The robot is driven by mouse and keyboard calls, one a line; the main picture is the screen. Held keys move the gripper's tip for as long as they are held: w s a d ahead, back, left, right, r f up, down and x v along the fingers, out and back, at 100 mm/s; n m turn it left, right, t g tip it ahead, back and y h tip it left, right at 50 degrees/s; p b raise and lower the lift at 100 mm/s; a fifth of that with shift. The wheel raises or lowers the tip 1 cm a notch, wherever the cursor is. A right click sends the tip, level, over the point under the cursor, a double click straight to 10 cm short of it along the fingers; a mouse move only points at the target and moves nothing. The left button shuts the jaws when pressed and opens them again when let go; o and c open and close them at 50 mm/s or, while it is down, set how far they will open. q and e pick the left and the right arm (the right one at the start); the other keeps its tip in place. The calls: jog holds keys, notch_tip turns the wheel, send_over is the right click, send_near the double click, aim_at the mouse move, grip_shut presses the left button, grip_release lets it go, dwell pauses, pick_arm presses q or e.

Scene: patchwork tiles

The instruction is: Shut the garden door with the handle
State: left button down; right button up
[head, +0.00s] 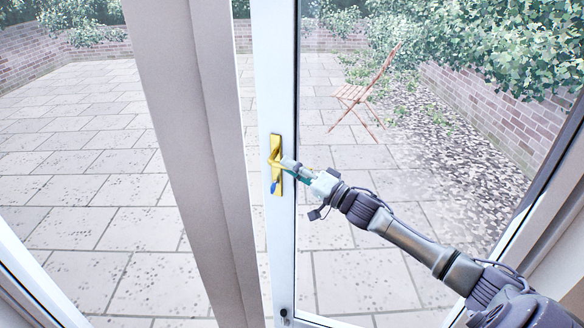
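The garden door is a white-framed glass door, and its upright stile (284,235) stands near the middle of the head view. A gold handle (275,147) is mounted on this stile, with a small blue piece hanging at its lower end. My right gripper (288,168) reaches in from the right and has its fingers at the handle's lever. The fingers overlap the lever, and I cannot tell whether they are closed on it. My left gripper is not in view.
A beige post (205,150) stands left of the door, with a narrow strip of outdoors showing between them. Outside are a paved patio (85,205), a folding wooden chair (358,95), brick walls (500,115) and leafy shrubs (490,40).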

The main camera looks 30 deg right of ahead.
grip_shut()
